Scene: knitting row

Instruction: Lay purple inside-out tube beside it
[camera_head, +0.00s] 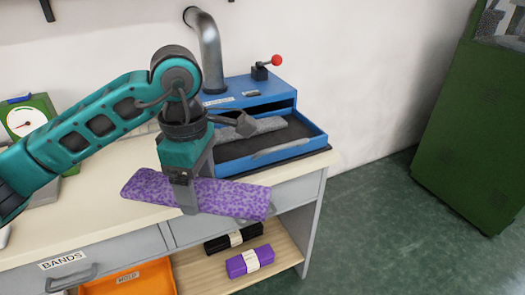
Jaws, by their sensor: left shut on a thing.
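The purple tube (238,198) is a long, flat, speckled piece. My left gripper (187,205) is shut on it near its middle, coming down from above. The tube lies over the front part of the bench top, its right end reaching over the front edge; I cannot tell if it touches the bench. Behind it is a blue machine with an open tray (322,138). My right gripper is not in view.
A lever with a red knob (277,61) and a grey pipe (209,52) rise at the back. A green dial scale (26,116) stands left. Below are an orange bin (130,281) and a shelf with black (233,239) and purple (249,261) bundles. A green cabinet (470,130) stands right.

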